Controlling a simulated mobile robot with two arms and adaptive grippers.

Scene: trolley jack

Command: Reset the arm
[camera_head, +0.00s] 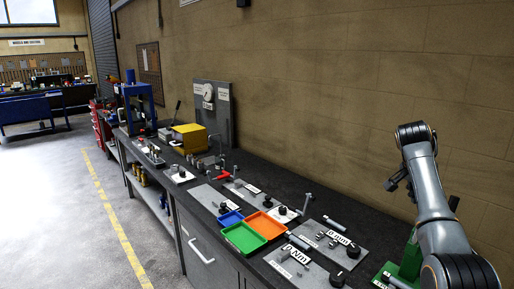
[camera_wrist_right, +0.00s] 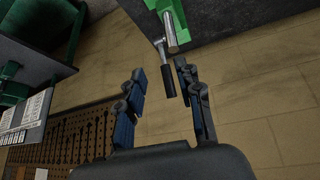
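The green trolley jack (camera_head: 411,258) stands at the right end of the bench, partly covered by my right arm. In the right wrist view, green jack parts (camera_wrist_right: 176,10) show at the top, with a silver rod (camera_wrist_right: 170,28) and a handle with a black grip (camera_wrist_right: 167,82). My right gripper (camera_wrist_right: 160,68) is open, its two fingers apart. The black grip appears between the fingertips, closer to the right finger; I cannot tell whether it is between them or beyond them. No contact is visible. My left gripper is not in view.
The dark bench (camera_head: 300,184) runs along the block wall. It holds a green tray (camera_head: 243,238), an orange tray (camera_head: 266,225), a blue tray (camera_head: 230,218), grey mats with small parts, and a blue press (camera_head: 139,103). The floor at the left is clear.

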